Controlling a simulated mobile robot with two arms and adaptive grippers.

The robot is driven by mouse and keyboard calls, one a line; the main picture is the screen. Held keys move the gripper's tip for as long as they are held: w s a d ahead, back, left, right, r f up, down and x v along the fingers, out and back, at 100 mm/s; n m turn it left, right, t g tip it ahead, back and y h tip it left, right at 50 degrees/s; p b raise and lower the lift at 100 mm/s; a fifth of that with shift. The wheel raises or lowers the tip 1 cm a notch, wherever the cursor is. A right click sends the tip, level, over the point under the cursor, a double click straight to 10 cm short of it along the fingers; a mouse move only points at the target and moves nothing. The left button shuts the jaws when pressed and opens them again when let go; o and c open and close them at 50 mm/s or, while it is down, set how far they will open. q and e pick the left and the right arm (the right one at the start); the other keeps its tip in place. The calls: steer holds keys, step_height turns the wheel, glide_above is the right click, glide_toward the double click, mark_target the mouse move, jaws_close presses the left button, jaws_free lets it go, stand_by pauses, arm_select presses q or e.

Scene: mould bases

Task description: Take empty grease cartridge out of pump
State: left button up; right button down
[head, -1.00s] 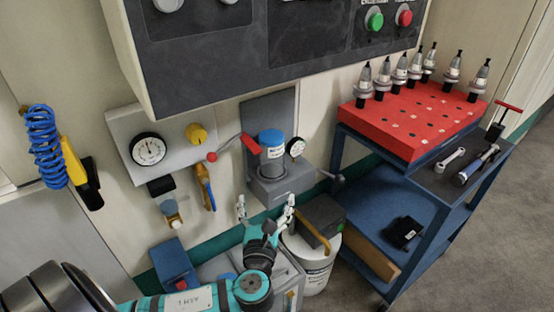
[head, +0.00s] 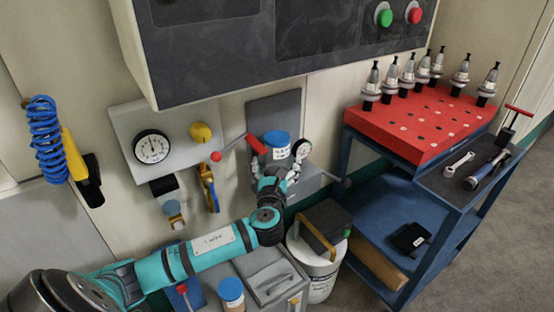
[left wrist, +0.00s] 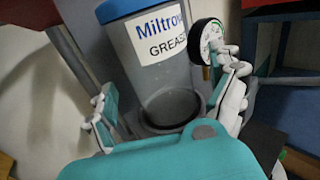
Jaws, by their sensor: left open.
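The grease cartridge (head: 276,142), a grey cylinder with a blue cap and a white label, stands upright in the pump (head: 312,184) on the wall. In the left wrist view the cartridge (left wrist: 140,62) reads "GREASE", and its base sits at the dark round socket (left wrist: 172,108) of the pump. My left gripper (head: 276,167) is open in front of the cartridge. In the left wrist view its fingers (left wrist: 168,105) are spread on either side of the cartridge's lower part, with no clear contact. My right gripper is not in view.
A gauge (head: 303,148) sits right of the cartridge, close to a finger. A red-handled lever (head: 256,145) is at its left. A second blue-capped container (head: 231,292) stands on the cabinet (head: 273,278) below. A blue cart (head: 372,225) stands at the right.

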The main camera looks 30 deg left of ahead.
arm_select(q)
steer(key=shift+x, duration=1.1)
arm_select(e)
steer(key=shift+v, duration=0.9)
arm_select(q)
steer(key=c, duration=1.3)
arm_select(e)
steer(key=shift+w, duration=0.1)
